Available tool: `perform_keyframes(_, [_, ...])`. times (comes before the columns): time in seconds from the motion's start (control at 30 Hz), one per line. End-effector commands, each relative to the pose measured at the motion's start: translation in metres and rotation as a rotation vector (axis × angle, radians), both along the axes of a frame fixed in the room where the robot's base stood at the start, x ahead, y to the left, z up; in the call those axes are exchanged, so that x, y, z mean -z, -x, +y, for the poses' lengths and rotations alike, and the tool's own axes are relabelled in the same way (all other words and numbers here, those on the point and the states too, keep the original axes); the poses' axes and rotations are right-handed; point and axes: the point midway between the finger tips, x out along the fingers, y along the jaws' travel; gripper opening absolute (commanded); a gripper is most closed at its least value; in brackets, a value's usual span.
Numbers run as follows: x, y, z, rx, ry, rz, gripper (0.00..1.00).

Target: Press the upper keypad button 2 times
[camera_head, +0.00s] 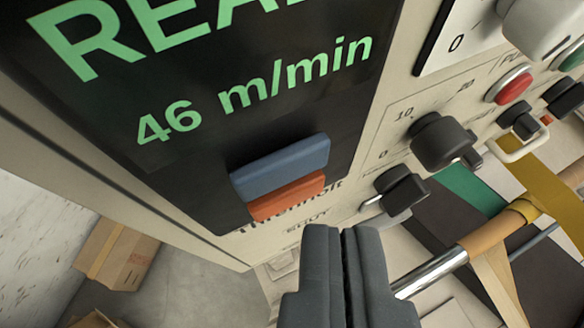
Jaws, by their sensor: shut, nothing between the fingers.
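The keypad is on the dark display panel (150,190), which reads "46 m/min" in green. The upper keypad button (281,166) is a wide blue bar near the panel's lower right. An orange-red button (286,196) sits directly below it. My gripper (341,232) shows at the bottom centre, with its dark grey fingers together and nothing between them. The fingertips appear below and to the right of the two buttons in the picture. I cannot tell how far they are from the panel face. Both buttons are in full view.
Right of the panel are a black knob (441,141), a black switch (399,188) and a red round button (514,86). A metal shaft (431,273) with a tan roll lies to the lower right. A cardboard box (117,252) stands on the floor at lower left.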

Motion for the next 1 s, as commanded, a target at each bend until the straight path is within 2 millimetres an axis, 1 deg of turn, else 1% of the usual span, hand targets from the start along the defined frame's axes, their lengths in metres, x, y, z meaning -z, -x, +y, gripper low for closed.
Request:
perform_keyframes(0.2, [0.000, 0.018, -0.006, 0.001, -0.001, -0.005, 0.00])
perform_keyframes(0.53, [0.001, 0.043, -0.014, 0.001, -0.001, -0.001, 0.00])
perform_keyframes(1.0, [0.000, 0.044, -0.014, 0.001, -0.001, -0.001, 0.00])
